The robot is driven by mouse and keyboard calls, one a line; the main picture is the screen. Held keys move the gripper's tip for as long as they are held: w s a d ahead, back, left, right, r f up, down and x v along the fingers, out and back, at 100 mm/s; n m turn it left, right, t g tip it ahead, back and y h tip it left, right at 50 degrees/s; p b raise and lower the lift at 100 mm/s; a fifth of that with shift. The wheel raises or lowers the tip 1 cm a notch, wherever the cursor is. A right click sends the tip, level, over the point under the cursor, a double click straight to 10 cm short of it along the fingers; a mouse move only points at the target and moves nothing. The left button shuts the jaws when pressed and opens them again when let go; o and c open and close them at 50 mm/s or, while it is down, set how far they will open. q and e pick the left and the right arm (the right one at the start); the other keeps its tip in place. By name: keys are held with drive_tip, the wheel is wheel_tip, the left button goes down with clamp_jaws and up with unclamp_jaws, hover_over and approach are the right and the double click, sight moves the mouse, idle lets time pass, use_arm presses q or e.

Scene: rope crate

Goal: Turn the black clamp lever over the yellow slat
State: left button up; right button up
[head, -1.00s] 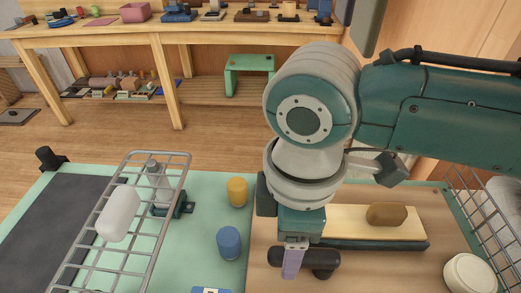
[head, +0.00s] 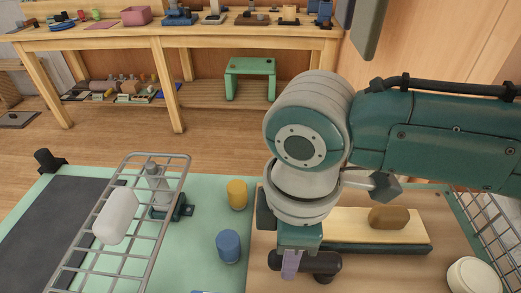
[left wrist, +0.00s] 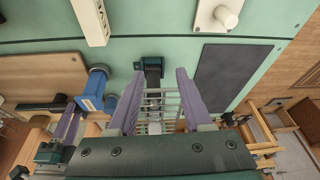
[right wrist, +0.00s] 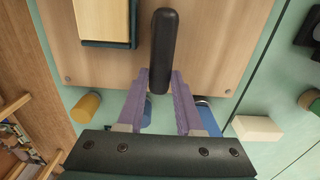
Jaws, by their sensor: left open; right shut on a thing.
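The black clamp lever (head: 322,264) lies on the brown board in front of the pale yellow slat (head: 345,222) in the head view, beside it and not over it. In the right wrist view the lever (right wrist: 163,40) stands out lengthwise to the right of the slat (right wrist: 103,20). My right gripper (head: 291,265) is shut on the lever's end, with its purple fingers on either side of it in the right wrist view (right wrist: 160,76). My left gripper (left wrist: 160,76) is open and empty in the left wrist view and does not show in the head view.
A brown lump (head: 388,217) rests on the slat. Yellow (head: 237,194) and blue (head: 229,246) cylinders stand left of the board. A wire rack (head: 165,240) with a white block (head: 115,216) is further left. A round white thing (head: 473,276) sits at the right front.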

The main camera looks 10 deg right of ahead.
clamp_jaws()
idle(0.7)
